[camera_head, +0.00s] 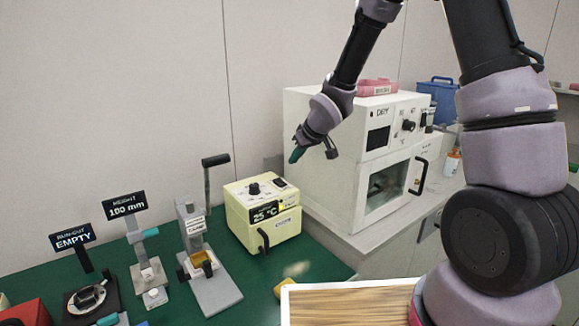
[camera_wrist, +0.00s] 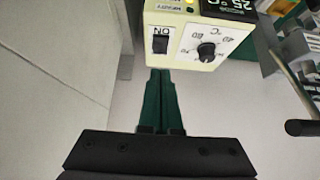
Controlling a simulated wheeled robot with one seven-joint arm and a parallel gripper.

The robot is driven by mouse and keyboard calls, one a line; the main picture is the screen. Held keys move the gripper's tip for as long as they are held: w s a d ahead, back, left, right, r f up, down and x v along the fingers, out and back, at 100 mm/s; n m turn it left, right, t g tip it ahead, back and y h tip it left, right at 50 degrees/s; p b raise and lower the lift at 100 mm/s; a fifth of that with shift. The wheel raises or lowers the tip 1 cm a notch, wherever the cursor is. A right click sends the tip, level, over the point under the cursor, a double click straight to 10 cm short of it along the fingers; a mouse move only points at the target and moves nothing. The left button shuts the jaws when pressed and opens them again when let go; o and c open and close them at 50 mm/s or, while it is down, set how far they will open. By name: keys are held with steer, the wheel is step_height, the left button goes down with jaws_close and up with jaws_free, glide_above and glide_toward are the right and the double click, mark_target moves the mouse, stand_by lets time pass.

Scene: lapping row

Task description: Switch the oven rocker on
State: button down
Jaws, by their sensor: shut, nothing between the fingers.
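My gripper (camera_head: 297,154) is shut and empty, with its green fingers pointing down above the cream box. In the wrist view the shut fingertips (camera_wrist: 160,74) appear just beside the cream box's edge, near its black rocker (camera_wrist: 160,44); contact cannot be told. The rocker has an "ON" mark that reads upside down there. The cream box (camera_head: 236,221) has a knob, a "25 °C" display and a front handle; its rocker (camera_head: 279,183) shows on top. A larger white cabinet (camera_head: 310,150) marked "DRY" has a glass door, knob and switch. Which box is the oven is not clearly labelled.
A grey press-like stand (camera_head: 216,292) and two signed fixtures stand left on the green bench (camera_head: 262,292). A wooden-topped board (camera_head: 340,308) is at the front. A pink tray (camera_head: 377,87) and blue crate (camera_head: 438,91) are at the back right.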

steer(key=shift+s+d+r, duration=0.45)
steer(key=shift+s+r, duration=0.15)
steer(key=shift+s, duration=0.05)
steer(key=shift+s+d+r, duration=0.4)
steer(key=shift+s+r, duration=0.15)
steer(key=shift+s, duration=0.05)
steer(key=s+d+r+m+t+h, duration=0.1)
steer(key=s+d+r+m+h, duration=0.45)
steer(key=d+r, duration=1)
steer(key=s+d+r+m+y, duration=0.1)
steer(key=s+r+m, duration=0.1)
steer(key=s, duration=0.7)
steer(key=s+d+r+m+y, duration=0.1)
steer(key=s+r+m+y, duration=0.1)
steer(key=s+r, duration=0.3)
steer(key=s+m, duration=0.1)
steer(key=s, duration=0.3)
steer(key=shift+s+d, duration=0.2)
steer(key=shift+d, duration=0.15)
steer(key=shift+r+y, duration=0.1)
steer(key=shift+y, duration=0.15)
